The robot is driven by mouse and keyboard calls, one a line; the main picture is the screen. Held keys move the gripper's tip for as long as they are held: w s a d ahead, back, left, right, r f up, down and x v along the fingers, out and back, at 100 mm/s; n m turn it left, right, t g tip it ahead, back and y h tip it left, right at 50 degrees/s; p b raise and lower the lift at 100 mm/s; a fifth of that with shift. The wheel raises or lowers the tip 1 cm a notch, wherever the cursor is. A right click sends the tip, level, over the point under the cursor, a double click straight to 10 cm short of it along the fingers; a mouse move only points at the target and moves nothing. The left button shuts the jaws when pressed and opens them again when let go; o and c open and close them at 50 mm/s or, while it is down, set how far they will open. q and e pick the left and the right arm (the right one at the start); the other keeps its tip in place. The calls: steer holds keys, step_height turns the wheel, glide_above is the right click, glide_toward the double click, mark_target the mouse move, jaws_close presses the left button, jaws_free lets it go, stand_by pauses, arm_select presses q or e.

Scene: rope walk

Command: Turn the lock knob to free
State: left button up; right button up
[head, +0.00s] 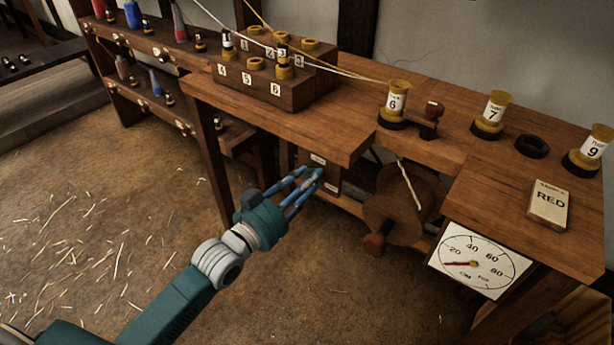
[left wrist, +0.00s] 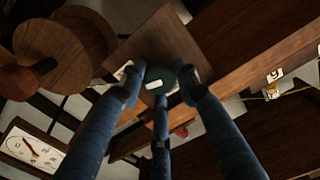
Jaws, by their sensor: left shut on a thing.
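The lock knob (left wrist: 172,78) is a dark green round knob with a white mark, on a wooden panel (left wrist: 150,38) in the left wrist view. My left gripper (left wrist: 165,85) has its blue fingers closed around the knob. In the head view my left gripper (head: 312,178) reaches in under the bench front, at a wooden panel (head: 331,174) with small white labels. The fingers hide most of the knob there, and I cannot read the labels or the knob's setting. My right gripper is not in view.
A wooden wheel (head: 408,200) with a handle (head: 375,244) hangs right of the gripper; the wheel shows in the left wrist view (left wrist: 62,48) too. A dial gauge (head: 480,262) is on the bench front.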

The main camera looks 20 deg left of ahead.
arm_select(q)
steer(key=shift+f, duration=0.35)
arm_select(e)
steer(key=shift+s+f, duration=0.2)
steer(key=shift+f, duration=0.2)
arm_select(q)
steer(key=o, duration=1.1)
steer(key=shift+s+r, duration=0.1)
steer(key=shift+r, duration=0.05)
steer(key=v, duration=1.2)
